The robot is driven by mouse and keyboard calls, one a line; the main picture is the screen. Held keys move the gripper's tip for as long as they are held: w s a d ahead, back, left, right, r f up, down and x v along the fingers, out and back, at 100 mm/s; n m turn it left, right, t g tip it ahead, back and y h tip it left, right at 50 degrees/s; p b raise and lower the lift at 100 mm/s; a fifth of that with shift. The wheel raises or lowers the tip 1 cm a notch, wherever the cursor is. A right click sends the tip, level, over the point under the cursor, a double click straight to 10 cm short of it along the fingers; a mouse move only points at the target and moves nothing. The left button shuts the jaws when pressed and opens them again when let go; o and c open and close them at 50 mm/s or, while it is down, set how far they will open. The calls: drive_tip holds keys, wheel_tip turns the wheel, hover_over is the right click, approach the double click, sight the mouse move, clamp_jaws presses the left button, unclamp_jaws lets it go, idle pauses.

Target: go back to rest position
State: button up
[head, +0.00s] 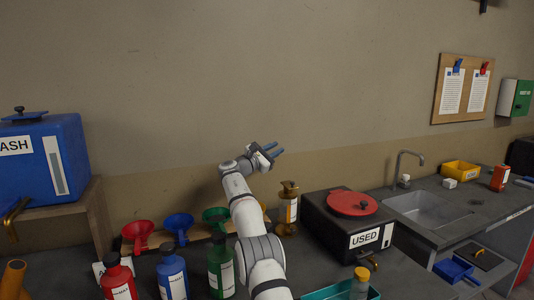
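My gripper (277,149) is in the middle of the head view, at the end of my white and grey arm. It is raised above the bench, in front of the plain wall. Its two blue-grey fingers point right with a small gap between them, and nothing shows between them. My arm crosses the bench from the bottom of the view and hides part of it.
Red (118,277), blue (172,273) and green (221,267) bottles stand left, before coloured funnels. A sink (428,209) is farther right.

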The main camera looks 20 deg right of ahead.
drive_tip(key=s+a+f+m+g+y, duration=0.1)
drive_tip(key=s+a+m+y, duration=0.35)
drive_tip(key=s, duration=0.65)
drive_tip(key=s+a+f+m+g+y, duration=0.15)
drive_tip(key=s+a+m+y, duration=0.35)
drive_tip(key=s, duration=0.6)
drive_tip(key=s+a+f+m+y, duration=0.2)
drive_tip(key=s+a+f+y, duration=0.1)
drive_tip(key=s, duration=0.8)
drive_tip(key=s+a+f+m+g+y, duration=0.1)
drive_tip(key=s+a+f, duration=0.5)
drive_tip(key=s, duration=0.6)
drive_tip(key=s+a+f+m+g+y, duration=0.1)
drive_tip(key=s+a+f+m+y, duration=0.2)
drive_tip(key=s, duration=0.9)
wheel_tip(320, 180, down, 3)
drive_tip(key=shift+s+a+f+m+y, duration=0.25)
drive_tip(key=shift+a+m+y, duration=0.1)
drive_tip(key=shift+a+y, duration=0.8)
drive_tip(key=shift+d, duration=0.15)
